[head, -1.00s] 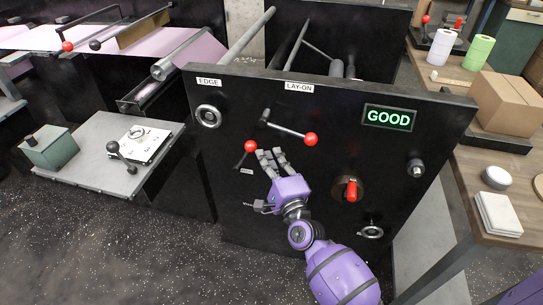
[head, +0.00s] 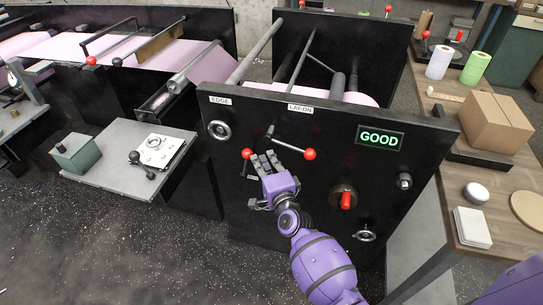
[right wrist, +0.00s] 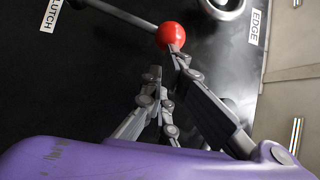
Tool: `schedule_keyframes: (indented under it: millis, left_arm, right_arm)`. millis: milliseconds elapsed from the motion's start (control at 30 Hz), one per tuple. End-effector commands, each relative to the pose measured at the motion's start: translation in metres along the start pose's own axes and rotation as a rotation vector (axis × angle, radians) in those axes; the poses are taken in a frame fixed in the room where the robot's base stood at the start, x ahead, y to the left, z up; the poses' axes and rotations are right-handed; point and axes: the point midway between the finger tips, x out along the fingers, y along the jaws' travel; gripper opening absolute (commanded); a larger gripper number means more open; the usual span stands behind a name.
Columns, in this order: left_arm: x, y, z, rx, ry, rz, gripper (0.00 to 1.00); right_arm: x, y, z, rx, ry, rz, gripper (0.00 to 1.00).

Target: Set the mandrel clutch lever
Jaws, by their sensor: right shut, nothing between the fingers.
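The clutch lever is a short dark lever with a red ball knob (head: 247,153) on the black machine panel (head: 225,175), left of the lay-on lever. In the right wrist view, the red knob (right wrist: 171,35) is at the fingertips, with a CLUTCH label (right wrist: 48,14) to its left. My right gripper (head: 262,158) is just right of the knob, in front of the panel. Its fingers are shut with nothing between them. In the wrist view, the fingertips (right wrist: 172,62) overlap the knob's lower edge; I cannot tell whether they touch. My left gripper is not in view.
The lay-on lever with its red knob (head: 310,154) is close right of my fingers. A red handle (head: 346,201) and a lit GOOD sign (head: 380,138) are further right. A grey side table (head: 120,180) stands left, a wooden bench (head: 500,190) right.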

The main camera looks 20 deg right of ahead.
Motion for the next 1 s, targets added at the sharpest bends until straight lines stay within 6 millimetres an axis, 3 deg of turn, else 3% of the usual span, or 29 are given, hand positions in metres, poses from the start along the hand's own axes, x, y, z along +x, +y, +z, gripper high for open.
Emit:
schedule_keyframes:
  millis: [33, 300, 600, 1000]
  left_arm:
    - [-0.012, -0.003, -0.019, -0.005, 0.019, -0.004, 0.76]
    - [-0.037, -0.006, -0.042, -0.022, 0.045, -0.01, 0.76]
    - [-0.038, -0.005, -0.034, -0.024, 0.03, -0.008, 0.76]
    - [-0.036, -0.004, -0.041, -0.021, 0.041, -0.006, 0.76]
  right_arm:
    - [0.007, -0.024, 0.005, -0.024, 0.001, 0.006, 0.0]
    - [0.022, -0.031, 0.026, -0.16, 0.0, 0.102, 0.0]
    - [0.036, -0.027, 0.049, -0.155, 0.0, 0.111, 0.0]
    - [0.044, -0.028, 0.061, -0.156, 0.002, 0.111, 0.0]
